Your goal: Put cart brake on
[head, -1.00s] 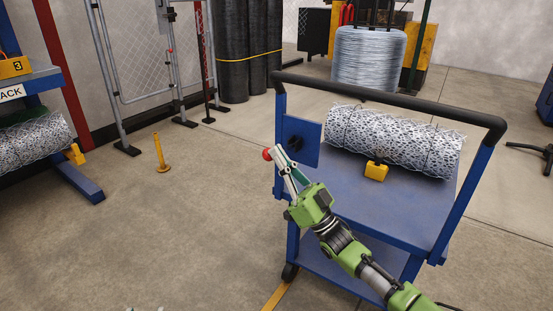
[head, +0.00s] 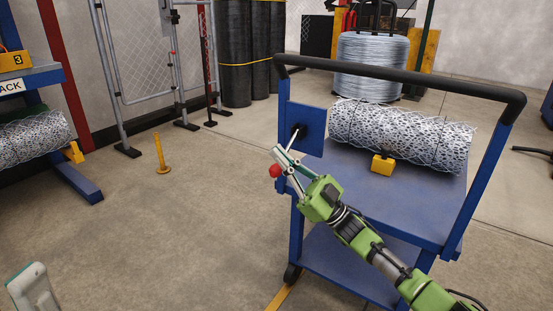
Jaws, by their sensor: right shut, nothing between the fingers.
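The blue cart (head: 385,205) stands right of centre with a black push bar. A blue plate (head: 305,118) on its left post carries the brake lever (head: 292,140), a thin rod with a red ball knob (head: 275,170). The lever slants down and left from a dark pivot on the plate. My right gripper (head: 284,163) is shut and empty, its fingers beside the rod and close to the knob; I cannot tell whether they touch it. Part of my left gripper (head: 32,288) shows at the bottom left corner; its finger opening is out of frame.
A wire mesh roll (head: 400,138) and a yellow block (head: 382,164) sit on the cart's top deck. A short yellow post (head: 161,155) stands on the floor to the left. A blue rack (head: 75,178) is at the far left. The floor between is clear.

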